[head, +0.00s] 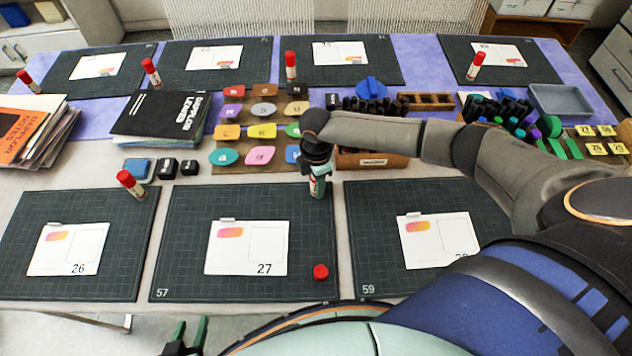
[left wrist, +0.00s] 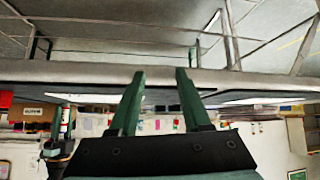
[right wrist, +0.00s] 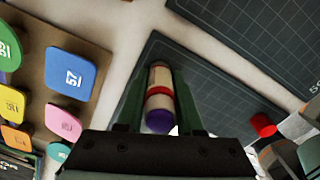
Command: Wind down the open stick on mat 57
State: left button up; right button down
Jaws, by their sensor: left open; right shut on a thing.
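Mat 57 (head: 190,285) is the dark mat at the front centre; it bears a white card (head: 246,247) marked 27. My right gripper (head: 316,172) is shut on the open glue stick (head: 317,188), near the mat's back right corner. The right wrist view shows the cream stick (right wrist: 160,78) between the fingers, with a red band and a bare purple end towards the camera. A red cap (head: 320,271) lies apart on the mat's right side; it also shows in the right wrist view (right wrist: 263,125). My left gripper (head: 187,333) is open and empty at the front table edge.
A capped stick (head: 131,184) stands at the back right of the left mat. Ink pads (head: 139,168) and coloured tags (head: 260,130) lie behind mat 57. My right arm crosses over the right side of the table. Mat 57's front left is clear.

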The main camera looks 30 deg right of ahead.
jog(key=n, duration=0.3)
jog(key=shift+f, duration=0.1)
dwell(0.4)
jog(key=shift+c, duration=1.9)
grip_release()
